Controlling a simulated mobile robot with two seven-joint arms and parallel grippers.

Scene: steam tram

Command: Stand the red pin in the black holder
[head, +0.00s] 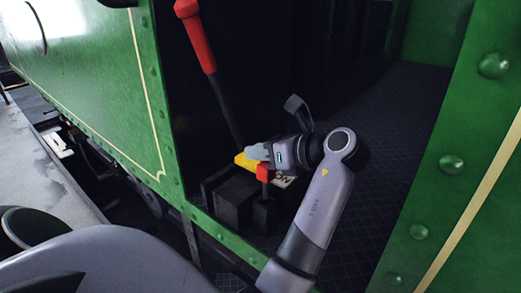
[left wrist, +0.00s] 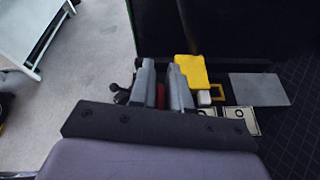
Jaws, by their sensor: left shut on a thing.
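The red pin (head: 263,173) is held upright in my left gripper (head: 259,155), whose fingers are closed around its upper part. In the left wrist view a strip of the red pin (left wrist: 161,95) shows between the two grey fingers. The black holder (head: 264,213) is a small dark block on the cab floor, directly below the pin in the head view. The pin's lower end is dark against it, and I cannot tell whether it is above the holder or in it. The holder is not clear in the left wrist view. My right gripper is not in view.
A larger black box (head: 234,201) stands left of the holder. A yellow object (head: 244,161) and a lettered plate (head: 283,181) are close behind the gripper. A red-handled lever (head: 196,36) rises behind. Green riveted panels (head: 90,80) flank the opening; patterned floor (head: 385,130) is clear at right.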

